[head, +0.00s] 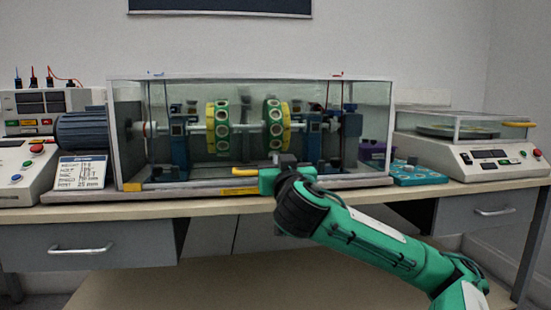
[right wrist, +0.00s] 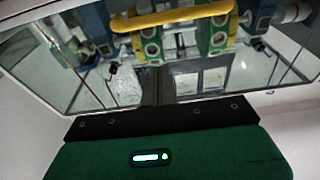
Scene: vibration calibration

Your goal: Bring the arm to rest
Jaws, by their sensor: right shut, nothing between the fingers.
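My right arm (head: 375,240), green with a black wrist, reaches in from the lower right of the head view. My right gripper (head: 284,160) is shut and empty, in front of the lower front of the clear cover. In the right wrist view the dark fingers (right wrist: 158,92) are together, with nothing between them. The cover's yellow handle (head: 240,172) is partly hidden behind the gripper in the head view; it also shows at the top of the right wrist view (right wrist: 172,18), apart from the fingertips. My left gripper is not in view.
The clear cover (head: 120,100) stands over a rotor with green and yellow discs (head: 218,128) on the bench (head: 130,212). A motor (head: 82,131) and control boxes stand left. A scale (head: 485,158) and a teal tray (head: 418,177) stand right. The space before the bench is free.

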